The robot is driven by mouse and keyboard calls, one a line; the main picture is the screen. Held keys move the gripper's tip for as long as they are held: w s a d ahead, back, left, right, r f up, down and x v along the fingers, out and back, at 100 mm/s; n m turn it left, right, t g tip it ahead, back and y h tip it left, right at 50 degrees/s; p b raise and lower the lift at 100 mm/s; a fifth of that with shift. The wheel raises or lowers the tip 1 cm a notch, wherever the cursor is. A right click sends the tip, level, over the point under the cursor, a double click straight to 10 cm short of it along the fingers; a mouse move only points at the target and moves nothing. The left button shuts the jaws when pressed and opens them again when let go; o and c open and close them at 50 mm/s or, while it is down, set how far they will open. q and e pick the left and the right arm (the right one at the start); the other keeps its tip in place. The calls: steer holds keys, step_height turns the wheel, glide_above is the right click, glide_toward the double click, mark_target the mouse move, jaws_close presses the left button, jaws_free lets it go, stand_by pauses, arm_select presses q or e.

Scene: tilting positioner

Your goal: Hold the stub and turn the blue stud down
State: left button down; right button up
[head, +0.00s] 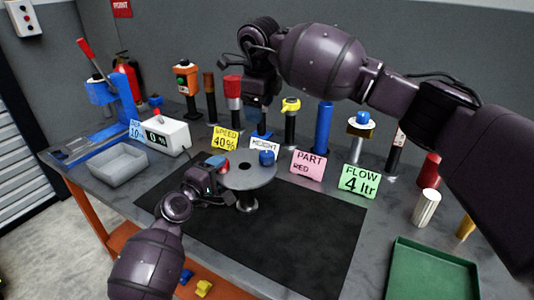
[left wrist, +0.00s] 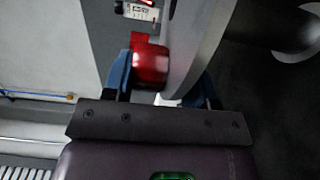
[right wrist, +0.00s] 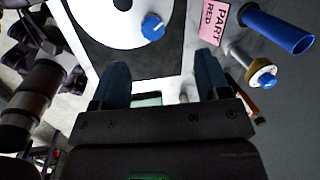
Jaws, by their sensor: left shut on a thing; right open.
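The positioner's round grey disc (head: 247,175) stands on a short post above the black mat. A red stub (head: 223,166) is at its left edge, and a blue stud (head: 266,158) stands up near its right edge. My left gripper (head: 215,175) is at the disc's left side, shut on the red stub, which shows between the fingers in the left wrist view (left wrist: 150,65). My right gripper (head: 258,115) is raised above the back of the table, open and empty. In the right wrist view the blue stud (right wrist: 152,27) lies beyond its fingertips, apart from them.
Label cards, including pink PART RED (head: 308,166) and green FLOW (head: 358,182), stand behind the disc. Several posts, including a blue cylinder (head: 323,127), stand behind them. A grey tray (head: 118,162) is at left, a green tray (head: 430,270) at right. The black mat (head: 300,230) is clear in front.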

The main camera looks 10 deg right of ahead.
mark_target(267, 153)
steer(key=f+n, duration=0.4)
steer(key=n, duration=0.2)
steer(key=d+f+n+g, duration=0.1)
steer(key=f+n, duration=0.4)
steer(key=n, duration=0.1)
steer(key=d+f+n+g, duration=0.1)
steer(key=f+n, duration=0.4)
steer(key=shift+w+f+n, duration=0.15)
steer(key=shift+w+n, duration=0.05)
steer(key=shift+n, duration=0.2)
stand_by(0.4)
steer(key=c, duration=0.9)
steer(key=shift+c, duration=0.2)
